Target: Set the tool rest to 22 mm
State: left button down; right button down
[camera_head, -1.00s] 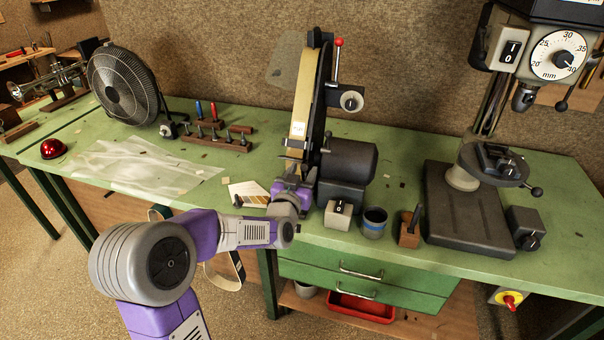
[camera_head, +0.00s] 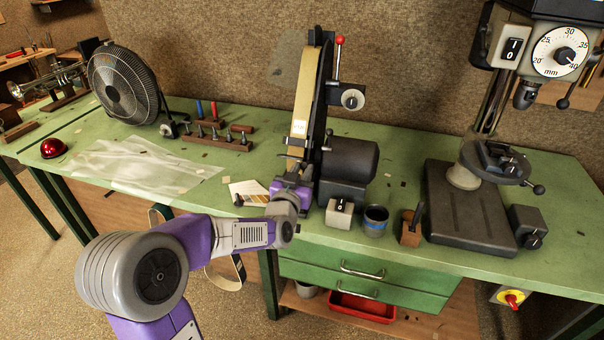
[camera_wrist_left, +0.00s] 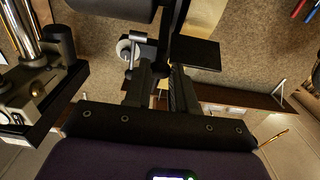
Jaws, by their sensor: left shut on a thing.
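The belt grinder (camera_head: 300,115) stands upright at the back middle of the bench in the head view. Its tool rest (camera_head: 291,157) is the small dark ledge in front of the belt. In the left wrist view a flat dark plate (camera_wrist_left: 196,53), which seems to be this rest, lies beyond the fingertips. A pale round knob (camera_wrist_left: 124,48) is at its left. My left gripper (camera_head: 290,178) is low at the grinder's front, just under the rest. It is shut on a part at the rest, largely hidden by its fingers (camera_wrist_left: 160,76). No millimetre reading on the rest is legible.
A switch box (camera_head: 339,212), a metal cup (camera_head: 375,220) and a wooden block (camera_head: 410,230) stand right of my gripper. The drill press (camera_head: 470,205) with its mm dial (camera_head: 560,50) is further right. A fan (camera_head: 125,85) and a clear sheet (camera_head: 140,165) are left.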

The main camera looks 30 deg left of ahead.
pick_arm(q)
jog(key=c, duration=0.9)
grip_release()
jog(key=shift+s+r, duration=0.15)
jog(key=shift+s, duration=0.05)
jog(key=shift+c, duration=0.2)
jog(key=shift+w, duration=0.1)
jog(key=v, duration=0.7)
jog(key=shift+s, duration=0.3)
jog(key=shift+d, duration=0.1)
